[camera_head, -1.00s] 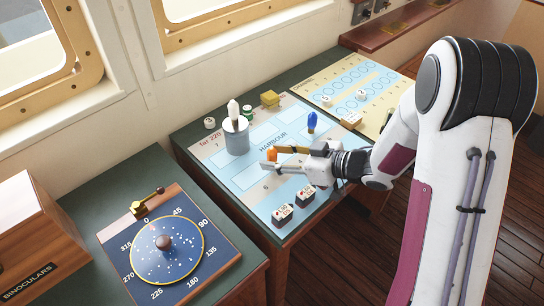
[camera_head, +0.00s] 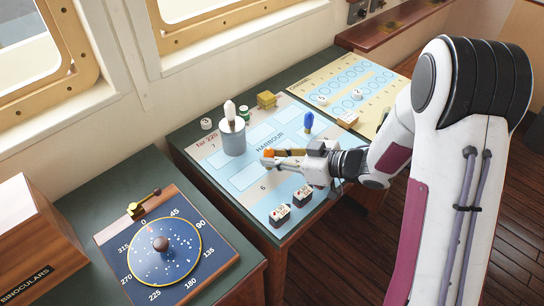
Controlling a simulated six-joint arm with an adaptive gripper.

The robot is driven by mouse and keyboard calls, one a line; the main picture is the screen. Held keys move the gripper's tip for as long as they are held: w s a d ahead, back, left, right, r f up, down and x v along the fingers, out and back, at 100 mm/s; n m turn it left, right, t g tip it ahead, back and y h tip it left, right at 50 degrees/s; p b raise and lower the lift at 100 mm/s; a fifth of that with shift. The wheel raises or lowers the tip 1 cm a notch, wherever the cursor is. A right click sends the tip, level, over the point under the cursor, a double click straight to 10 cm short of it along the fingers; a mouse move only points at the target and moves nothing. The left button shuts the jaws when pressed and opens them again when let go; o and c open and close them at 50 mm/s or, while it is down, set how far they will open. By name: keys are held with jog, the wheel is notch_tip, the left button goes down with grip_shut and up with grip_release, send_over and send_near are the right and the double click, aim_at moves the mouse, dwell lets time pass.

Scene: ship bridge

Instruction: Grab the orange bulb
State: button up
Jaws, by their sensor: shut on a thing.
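The orange bulb (camera_head: 269,153) shows as a small orange shape at the tips of my gripper (camera_head: 270,157), low over the harbour chart (camera_head: 236,182). My gripper reaches in from the right and is shut on the bulb. Its fingers hide much of the bulb. I cannot tell whether the bulb touches the chart.
A grey cylinder (camera_head: 233,140) with a white bulb (camera_head: 230,111) stands left of my gripper. A blue bulb (camera_head: 308,122) stands behind it. Two dark blocks (camera_head: 280,215) sit in front. Yellow blocks (camera_head: 266,100) and a green-banded piece (camera_head: 244,113) are at the back.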

jog(key=shift+r, duration=0.15)
notch_tip(320, 180, up, 10)
dwell(0.7)
